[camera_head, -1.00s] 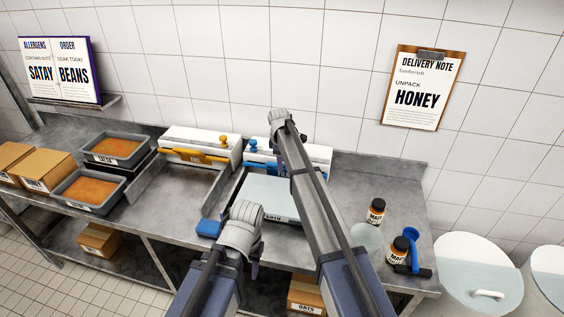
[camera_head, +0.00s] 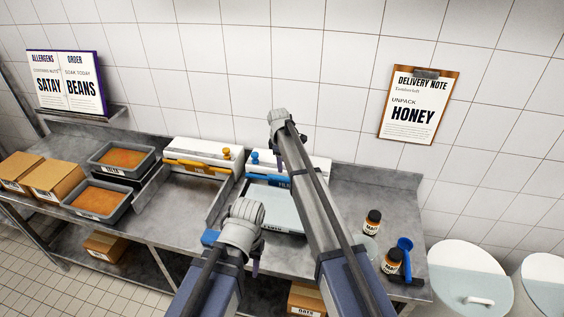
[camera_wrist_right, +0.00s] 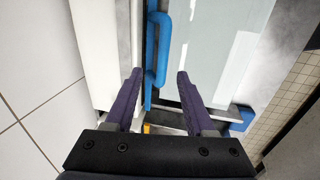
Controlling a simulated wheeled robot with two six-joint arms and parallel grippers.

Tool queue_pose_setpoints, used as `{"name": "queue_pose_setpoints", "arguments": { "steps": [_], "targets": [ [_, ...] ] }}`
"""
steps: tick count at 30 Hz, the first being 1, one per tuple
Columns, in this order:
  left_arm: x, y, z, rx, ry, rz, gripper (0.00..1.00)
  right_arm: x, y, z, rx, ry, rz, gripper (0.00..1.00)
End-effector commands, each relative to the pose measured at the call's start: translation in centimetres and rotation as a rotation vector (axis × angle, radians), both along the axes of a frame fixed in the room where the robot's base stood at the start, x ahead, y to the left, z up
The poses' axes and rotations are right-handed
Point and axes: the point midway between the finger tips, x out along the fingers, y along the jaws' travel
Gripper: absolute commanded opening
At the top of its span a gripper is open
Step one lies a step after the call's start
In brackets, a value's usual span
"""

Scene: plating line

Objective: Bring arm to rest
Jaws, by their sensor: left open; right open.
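My left gripper (camera_head: 256,262) hangs at the end of the left arm, over the front edge of the steel counter. Its fingers are small and mostly hidden behind the wrist in the head view. My right gripper (camera_head: 279,158) is stretched out over the back of the counter, in front of the blue-handled white unit. In the right wrist view its two purple fingers (camera_wrist_right: 158,98) are apart with nothing held between them. A blue handle (camera_wrist_right: 158,50) runs beyond the fingers, beside a pale glassy panel (camera_wrist_right: 215,45).
An orange-handled unit (camera_head: 203,158) stands left of the blue-handled one. Trays of orange food (camera_head: 122,160) and cardboard boxes (camera_head: 57,180) are at the left. Jars (camera_head: 373,222) and a blue scoop (camera_head: 405,246) stand at the right.

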Motion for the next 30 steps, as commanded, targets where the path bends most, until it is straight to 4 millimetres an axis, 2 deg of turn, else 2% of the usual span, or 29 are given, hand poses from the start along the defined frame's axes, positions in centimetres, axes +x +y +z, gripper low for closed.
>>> {"name": "queue_pose_setpoints", "arguments": {
  "steps": [8, 11, 14, 17, 19, 24, 27, 30],
  "targets": [
    [0.0, 0.0, -0.1, 0.000, 0.000, 0.000, 0.50, 0.0, 0.0, -0.1, 0.000, 0.000, 0.000, 0.55],
    [0.0, 0.0, -0.6, 0.000, 0.000, 0.000, 0.50, -1.3, 0.2, -0.7, 0.004, 0.004, -0.017, 0.55],
    [0.0, 0.0, -2.2, 0.000, 0.000, -0.001, 0.50, -5.5, 0.8, -2.3, 0.014, 0.018, -0.085, 0.55],
    [0.0, 0.0, -4.5, 0.001, 0.000, -0.003, 0.50, -12.1, 1.5, -4.6, 0.029, 0.038, -0.210, 0.55],
    [0.0, 0.0, -6.1, 0.001, -0.001, -0.004, 0.50, -17.2, 2.0, -6.3, 0.038, 0.054, -0.313, 0.55],
    [0.0, 0.0, -9.6, 0.001, -0.001, -0.008, 0.50, -28.8, 2.1, -9.9, 0.044, 0.088, -0.562, 0.55],
    [0.0, 0.0, -11.3, 0.001, -0.001, -0.010, 0.50, -34.4, 1.8, -11.6, 0.042, 0.101, -0.691, 0.55],
    [0.0, 0.0, -12.4, 0.002, -0.001, -0.011, 0.50, -38.6, 1.5, -12.7, 0.037, 0.108, -0.795, 0.55]
  ]
}}
